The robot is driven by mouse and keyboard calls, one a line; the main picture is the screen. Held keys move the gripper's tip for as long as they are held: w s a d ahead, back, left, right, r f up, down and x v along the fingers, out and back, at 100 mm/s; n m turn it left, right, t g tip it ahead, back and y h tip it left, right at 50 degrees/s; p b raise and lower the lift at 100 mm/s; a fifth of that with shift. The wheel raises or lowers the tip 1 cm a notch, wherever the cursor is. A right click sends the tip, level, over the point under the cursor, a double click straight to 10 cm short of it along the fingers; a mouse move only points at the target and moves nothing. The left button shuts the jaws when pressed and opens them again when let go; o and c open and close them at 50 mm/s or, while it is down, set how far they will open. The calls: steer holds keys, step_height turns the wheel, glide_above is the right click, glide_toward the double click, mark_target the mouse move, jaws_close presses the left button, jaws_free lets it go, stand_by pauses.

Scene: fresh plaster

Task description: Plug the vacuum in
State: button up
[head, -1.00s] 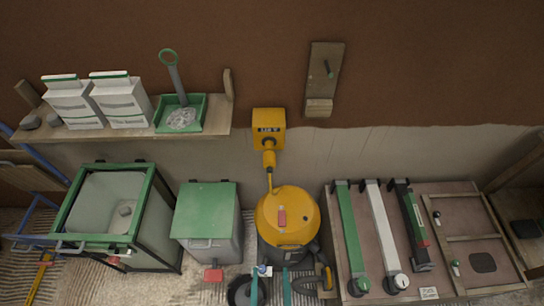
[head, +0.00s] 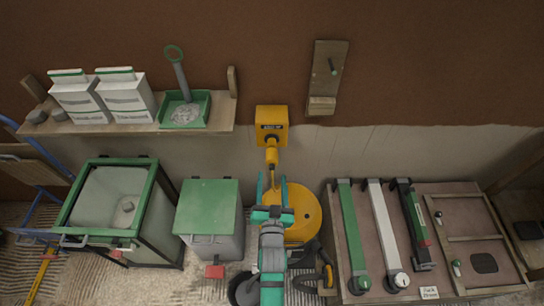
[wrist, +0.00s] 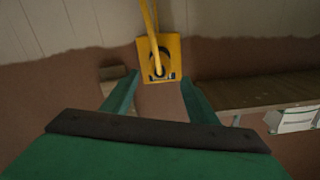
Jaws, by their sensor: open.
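The yellow socket box (head: 271,118) is on the wall, and it also shows in the wrist view (wrist: 172,45). A yellow plug (head: 271,156) is at the dark ring under the box and looks seated there; I cannot tell how deep. A yellow cable (wrist: 148,14) shows in the wrist view. The yellow vacuum (head: 309,213) stands on the floor below, partly hidden by my arm. My gripper (head: 272,180) is open and empty, a little below the plug in the head view. Its teal fingers (wrist: 160,92) are spread on either side of the box in the wrist view.
A shelf (head: 140,128) with white bags and a green tray is at upper left. A green-lidded bin (head: 207,205) stands left of the vacuum, a tool board (head: 375,240) right. A wooden bracket (head: 325,80) hangs right of the socket. The wall between is clear.

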mark_target(272, 156)
steer(key=w, duration=1)
steer(key=shift+w+d, duration=0.1)
steer(key=shift+w, duration=0.25)
